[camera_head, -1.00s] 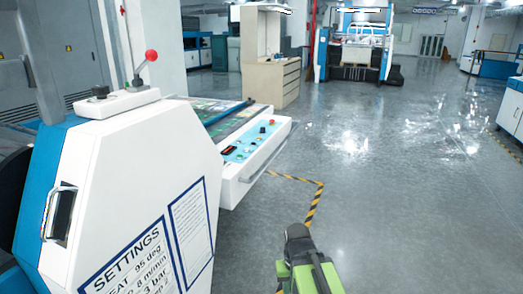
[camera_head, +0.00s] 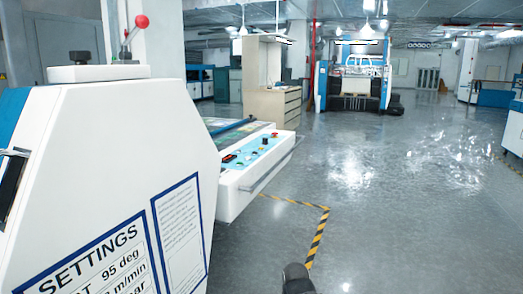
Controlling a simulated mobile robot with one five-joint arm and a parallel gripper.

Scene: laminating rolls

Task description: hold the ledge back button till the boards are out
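A light blue control panel (camera_head: 247,152) sits on the white side of the laminating machine (camera_head: 110,150), left of centre. It bears a red button, a dark display and several small controls. Which control is the ledge back button cannot be told at this size. Boards or sheets (camera_head: 222,128) lie on the machine's bed behind the panel, partly hidden by the white housing. The dark rounded end of my arm (camera_head: 297,278) shows at the bottom edge, well apart from the panel. Its fingertips cannot be made out.
A red-knobbed lever (camera_head: 139,25) and a black knob stand on top of the housing. A settings sign (camera_head: 85,270) is on its side. Yellow-black floor tape (camera_head: 318,238) runs beside the machine. A beige cabinet (camera_head: 272,85) and another machine (camera_head: 352,75) stand farther back. The floor at right is clear.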

